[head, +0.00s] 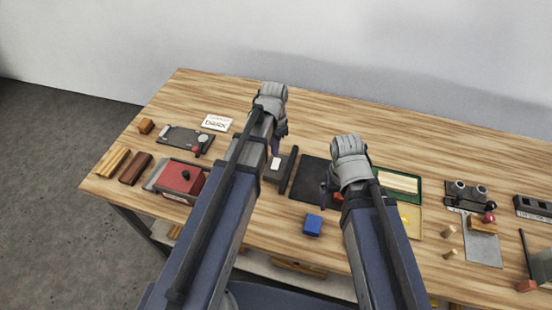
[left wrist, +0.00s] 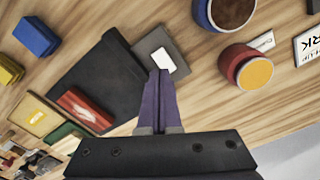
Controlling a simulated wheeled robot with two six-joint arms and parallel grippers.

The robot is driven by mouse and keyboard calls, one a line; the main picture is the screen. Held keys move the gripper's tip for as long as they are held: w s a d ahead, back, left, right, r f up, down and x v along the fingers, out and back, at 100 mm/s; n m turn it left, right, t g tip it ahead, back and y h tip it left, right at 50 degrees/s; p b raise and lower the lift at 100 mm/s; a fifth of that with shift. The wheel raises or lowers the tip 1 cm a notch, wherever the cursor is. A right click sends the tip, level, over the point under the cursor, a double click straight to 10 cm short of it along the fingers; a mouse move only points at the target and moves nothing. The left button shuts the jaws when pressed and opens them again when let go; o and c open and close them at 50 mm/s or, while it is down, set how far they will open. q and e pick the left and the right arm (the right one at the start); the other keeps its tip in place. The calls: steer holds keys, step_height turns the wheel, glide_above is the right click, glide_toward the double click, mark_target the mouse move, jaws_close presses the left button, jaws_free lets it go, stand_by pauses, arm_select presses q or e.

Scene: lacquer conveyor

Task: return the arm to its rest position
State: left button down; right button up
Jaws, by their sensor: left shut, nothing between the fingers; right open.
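My left gripper (head: 278,146) hangs over the middle of the wooden table in the head view. In the left wrist view its purple fingers (left wrist: 160,76) are together with nothing between them. Their tips appear over a grey plate with a white label (left wrist: 163,58); the height above it is unclear. My right gripper (head: 327,194) is over the black mat (head: 309,176), to the right of the left one. It is open; its fingers are partly hidden by its own wrist, and I see nothing held. Both forearms reach forward from the bottom edge.
A blue block (head: 313,225) lies between my forearms. A red-topped box (head: 182,177) stands left of my left forearm. Two cups (left wrist: 231,12) (left wrist: 247,68) show beside the left fingers. A metal fixture (head: 467,193) stands at right. Bare table (head: 330,112) lies behind the grippers.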

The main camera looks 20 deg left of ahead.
arm_select(q)
steer(key=shift+d, duration=0.1)
stand_by(0.4)
steer(key=s+d+n+y, duration=0.1)
steer(key=s+d+n, duration=0.1)
steer(key=s+d, duration=0.8)
steer(key=s, duration=0.4)
steer(key=shift+s+d+n, duration=0.15)
steer(key=shift+s+n, duration=0.05)
steer(key=shift+n, duration=0.1)
steer(key=shift+r, duration=0.1)
